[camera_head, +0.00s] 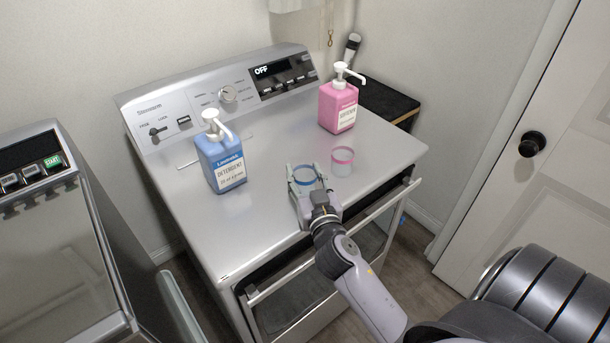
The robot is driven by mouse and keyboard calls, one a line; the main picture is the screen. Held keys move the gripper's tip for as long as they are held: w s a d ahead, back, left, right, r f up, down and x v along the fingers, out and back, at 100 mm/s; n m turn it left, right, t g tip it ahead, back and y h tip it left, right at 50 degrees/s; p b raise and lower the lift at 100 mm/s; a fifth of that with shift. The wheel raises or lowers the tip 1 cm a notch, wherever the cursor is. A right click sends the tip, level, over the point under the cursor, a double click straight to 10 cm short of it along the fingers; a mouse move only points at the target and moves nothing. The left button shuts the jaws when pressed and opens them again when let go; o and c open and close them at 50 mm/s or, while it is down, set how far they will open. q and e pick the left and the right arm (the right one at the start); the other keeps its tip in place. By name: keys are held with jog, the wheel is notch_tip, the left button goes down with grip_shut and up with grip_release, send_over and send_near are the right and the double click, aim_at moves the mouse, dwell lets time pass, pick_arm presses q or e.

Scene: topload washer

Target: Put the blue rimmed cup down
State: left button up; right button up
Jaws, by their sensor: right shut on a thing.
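The blue rimmed cup (306,175) is a small clear cup with a blue ring at its top. It is over the front part of the washer top (265,225), in the middle of the view. My right gripper (304,180) is shut on it, with a finger on either side, and the cup looks upright. The gripper hides the cup's lower part, so I cannot tell whether its base touches the surface. My left gripper is not in view.
A pink rimmed cup (342,161) stands just right of the held cup. A blue detergent bottle (221,160) stands to the left, and a pink pump bottle (338,106) behind. The front left of the top is clear. A door (540,150) is at right.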

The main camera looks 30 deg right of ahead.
jog(key=shift+f+b, duration=0.25)
jog(key=shift+b, duration=0.05)
jog(key=o, duration=0.8)
jog(key=shift+r, duration=0.15)
jog(key=shift+o, duration=0.2)
